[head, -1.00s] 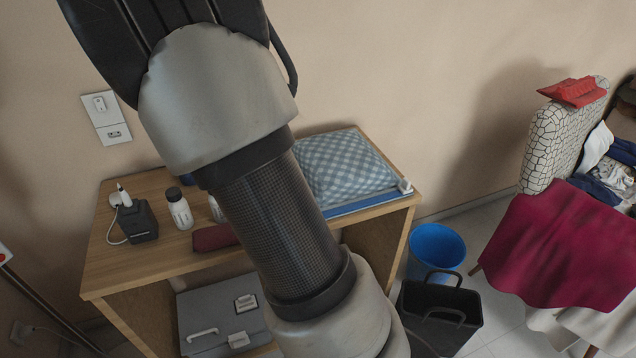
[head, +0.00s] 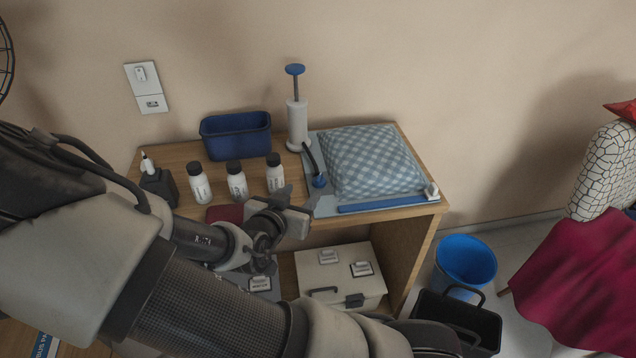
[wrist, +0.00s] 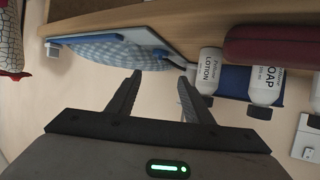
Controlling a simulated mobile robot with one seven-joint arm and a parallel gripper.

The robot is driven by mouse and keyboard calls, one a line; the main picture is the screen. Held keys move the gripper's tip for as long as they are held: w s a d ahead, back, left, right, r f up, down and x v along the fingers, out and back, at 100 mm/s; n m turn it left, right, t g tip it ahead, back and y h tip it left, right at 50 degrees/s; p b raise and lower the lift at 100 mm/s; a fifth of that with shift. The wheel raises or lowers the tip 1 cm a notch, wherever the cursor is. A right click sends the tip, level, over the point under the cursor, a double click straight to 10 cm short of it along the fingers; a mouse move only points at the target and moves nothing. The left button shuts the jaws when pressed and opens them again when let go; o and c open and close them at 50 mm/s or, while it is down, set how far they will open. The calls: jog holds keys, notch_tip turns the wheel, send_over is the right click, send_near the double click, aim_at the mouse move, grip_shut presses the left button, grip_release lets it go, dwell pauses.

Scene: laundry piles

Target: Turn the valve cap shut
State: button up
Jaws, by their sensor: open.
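A checkered cushion (head: 375,160) lies in a flat bag with a blue strip (head: 390,203) along its front edge, on the wooden shelf top. A round blue fitting (head: 319,181), seemingly the valve cap, sits at the bag's left, at the end of a dark hose from a white hand pump (head: 297,125). I cannot tell whether it is turned shut. My gripper (head: 298,199) is open and empty, just in front of the bag's left corner, apart from the fitting. In the wrist view my fingers (wrist: 159,74) are spread, with the cushion (wrist: 110,50) beyond them.
Several white bottles with black caps (head: 237,182) and a dark red item (head: 224,213) are left of my gripper. A blue bin (head: 236,136) stands behind them. A white slider (head: 431,191) is at the bag's right corner. A blue bucket (head: 466,262) stands on the floor.

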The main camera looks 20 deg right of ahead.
aim_at(319, 178)
jog(key=b+x, duration=0.2)
jog(key=x, duration=1)
jog(key=shift+w+d+f+b, duration=0.1)
jog(key=shift+w+f+b, duration=0.1)
jog(key=shift+b, duration=0.15)
jog(key=c, duration=1)
